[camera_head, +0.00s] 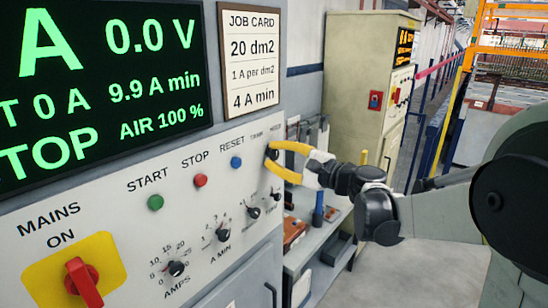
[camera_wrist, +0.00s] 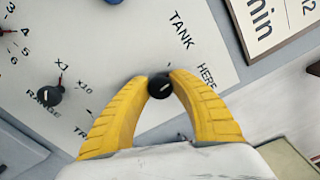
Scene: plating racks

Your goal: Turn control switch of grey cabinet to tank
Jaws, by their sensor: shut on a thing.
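The grey cabinet (camera_head: 120,215) fills the left of the head view. Its control switch is a small black knob (camera_head: 271,152) at the right end of the panel, below the labels TANK and HERE. In the wrist view the knob (camera_wrist: 160,87) sits between the tips of my yellow fingers, with TANK and HERE printed beyond it. My gripper (camera_head: 270,162) is shut on the knob, one finger on each side. The fingers hide part of the panel around it, and I cannot tell which label the knob points to.
Below it are the RANGE knob (camera_head: 254,212), the A MIN knob (camera_head: 222,235) and the AMPS knob (camera_head: 176,268). The green START (camera_head: 155,202), red STOP (camera_head: 200,180) and blue RESET (camera_head: 236,162) buttons lie left. A job card (camera_head: 250,60) hangs above. Another cabinet (camera_head: 352,90) stands behind.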

